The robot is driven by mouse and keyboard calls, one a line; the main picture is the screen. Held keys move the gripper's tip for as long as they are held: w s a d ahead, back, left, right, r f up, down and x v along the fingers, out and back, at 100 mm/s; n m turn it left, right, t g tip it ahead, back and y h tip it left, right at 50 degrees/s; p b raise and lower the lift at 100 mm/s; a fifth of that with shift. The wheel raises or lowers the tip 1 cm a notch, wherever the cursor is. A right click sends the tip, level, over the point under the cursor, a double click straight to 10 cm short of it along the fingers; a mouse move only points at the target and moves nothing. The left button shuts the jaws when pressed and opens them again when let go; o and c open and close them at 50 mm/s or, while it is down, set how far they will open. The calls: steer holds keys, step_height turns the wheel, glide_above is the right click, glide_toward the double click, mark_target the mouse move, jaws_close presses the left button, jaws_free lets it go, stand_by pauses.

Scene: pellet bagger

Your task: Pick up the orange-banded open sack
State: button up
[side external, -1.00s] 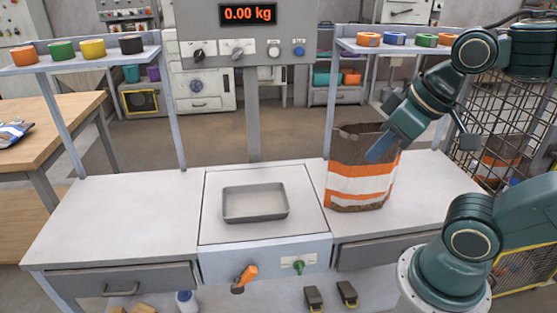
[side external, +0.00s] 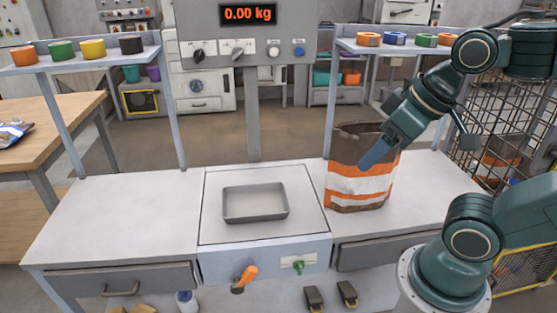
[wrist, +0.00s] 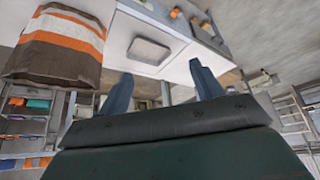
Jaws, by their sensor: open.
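The open brown sack (side external: 345,180) with orange and white bands stands upright on the right side of the bench. Its mouth faces up. My gripper (side external: 370,160) is in front of the sack's upper right part in the side view and hides some of it. In the wrist view the sack (wrist: 55,55) is at the upper left, outside the space between my fingers. My gripper (wrist: 162,87) is open there, with nothing between the two blue fingers. I cannot tell whether a finger touches the sack.
A grey tray (side external: 255,218) sits on the scale plate left of the sack. A post and a shelf (side external: 400,47) with tape rolls stand behind the sack. A wire cage (side external: 500,120) is at the right. The bench's left side (side external: 120,215) is clear.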

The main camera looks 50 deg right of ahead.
steer(key=shift+w, duration=0.1)
steer(key=w+d+f+m+g+h, duration=0.3)
steer(key=w+d+f+m+h, duration=0.4)
steer(key=w+d+f, duration=0.7)
steer(key=shift+w+d+f+m, duration=0.3)
steer(key=shift+w+d+m, duration=0.5)
steer(key=shift+d, duration=0.4)
steer(key=shift+w, duration=0.15)
glide_toward(333, 169)
steer(key=shift+x, duration=1.95)
steer(key=shift+w+d, duration=0.1)
steer(key=shift+d, duration=0.05)
steer(key=shift+x, duration=2.45)
steer(key=shift+f, duration=0.1)
